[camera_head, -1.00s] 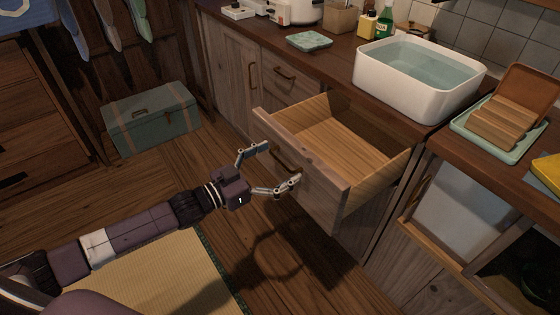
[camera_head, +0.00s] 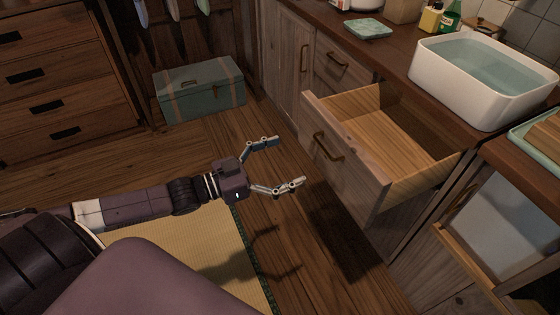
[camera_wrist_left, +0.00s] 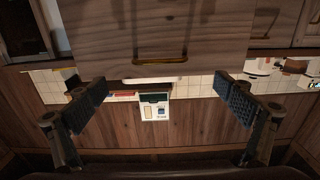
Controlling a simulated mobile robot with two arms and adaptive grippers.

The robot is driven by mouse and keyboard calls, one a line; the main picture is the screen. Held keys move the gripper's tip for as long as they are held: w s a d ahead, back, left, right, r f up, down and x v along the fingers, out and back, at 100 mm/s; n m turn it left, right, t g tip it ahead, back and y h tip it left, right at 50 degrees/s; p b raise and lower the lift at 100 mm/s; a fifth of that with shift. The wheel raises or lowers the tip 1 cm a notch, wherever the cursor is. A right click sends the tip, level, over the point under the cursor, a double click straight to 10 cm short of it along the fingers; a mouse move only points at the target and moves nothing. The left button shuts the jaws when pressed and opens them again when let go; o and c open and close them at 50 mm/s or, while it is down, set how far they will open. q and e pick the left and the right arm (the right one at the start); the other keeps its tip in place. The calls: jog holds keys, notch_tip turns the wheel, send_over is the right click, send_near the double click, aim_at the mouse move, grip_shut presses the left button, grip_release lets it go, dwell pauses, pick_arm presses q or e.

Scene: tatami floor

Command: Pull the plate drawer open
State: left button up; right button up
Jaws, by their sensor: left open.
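The plate drawer (camera_head: 345,160) stands pulled out from the counter, and its wooden inside (camera_head: 390,130) looks empty. Its dark metal handle (camera_head: 328,147) is on the front panel. In the left wrist view the drawer front (camera_wrist_left: 155,35) and its handle (camera_wrist_left: 159,64) show at the top, ahead of the fingers. My left gripper (camera_head: 283,162) is open and empty, a short way left of the drawer front and apart from the handle. Its two fingers also show spread wide in the left wrist view (camera_wrist_left: 162,100). My right gripper is not in view.
A green chest (camera_head: 200,90) stands on the floor at the back left. A tatami mat (camera_head: 190,245) lies under my arm. Wooden floor between gripper and cabinet is clear.

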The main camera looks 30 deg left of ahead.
pick_arm(q)
jog(key=shift+v, duration=1)
